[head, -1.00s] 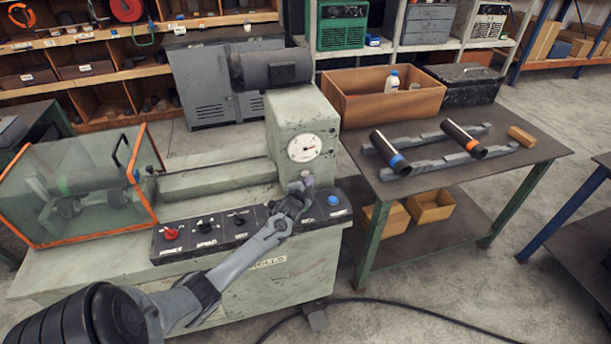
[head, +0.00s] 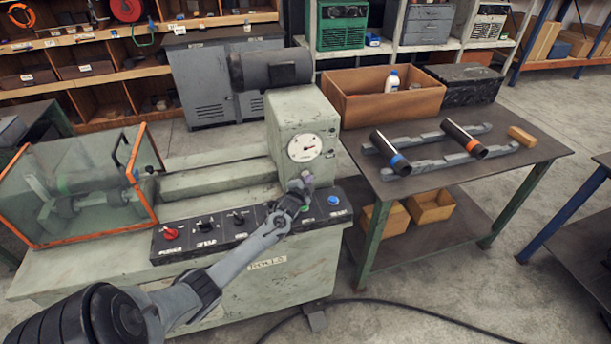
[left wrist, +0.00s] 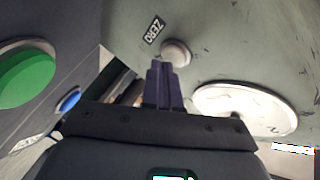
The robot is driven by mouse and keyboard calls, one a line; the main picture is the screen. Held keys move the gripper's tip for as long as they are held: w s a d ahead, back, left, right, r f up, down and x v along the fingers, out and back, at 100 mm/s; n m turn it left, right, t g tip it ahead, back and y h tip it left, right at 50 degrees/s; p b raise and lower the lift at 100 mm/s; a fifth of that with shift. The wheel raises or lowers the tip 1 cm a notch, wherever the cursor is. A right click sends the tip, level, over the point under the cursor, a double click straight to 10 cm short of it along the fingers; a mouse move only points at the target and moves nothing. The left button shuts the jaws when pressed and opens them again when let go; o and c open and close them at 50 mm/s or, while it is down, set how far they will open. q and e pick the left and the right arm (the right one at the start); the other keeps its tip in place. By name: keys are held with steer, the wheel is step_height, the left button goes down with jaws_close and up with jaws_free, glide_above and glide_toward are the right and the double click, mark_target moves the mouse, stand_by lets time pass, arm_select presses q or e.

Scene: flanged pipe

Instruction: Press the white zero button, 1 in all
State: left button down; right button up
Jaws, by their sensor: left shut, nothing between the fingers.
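The white zero button (left wrist: 177,52) shows in the left wrist view as a pale round knob on the grey-green machine face. A black ZERO label (left wrist: 154,30) is beside it. My left gripper (left wrist: 160,68) is shut and empty, its fingertips close to the button's lower left edge in that view. I cannot tell whether they touch it. My right gripper is not in view.
The green button (left wrist: 27,75) and blue button (left wrist: 69,100) are on the panel beside my gripper. The dial (left wrist: 245,107) is on the other side. A red knob (head: 171,234) is on the left of the panel. A table with pipes (head: 388,153) stands to the right.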

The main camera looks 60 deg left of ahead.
arm_select(q)
steer(key=shift+w+a, duration=0.1)
steer(key=shift+a, duration=0.2)
stand_by(0.6)
steer(key=shift+d+r+p, duration=0.15)
steer(key=shift+d+p, duration=0.35)
steer(key=shift+p, duration=0.05)
steer(key=shift+s+d, duration=0.25)
steer(key=shift+d, duration=0.05)
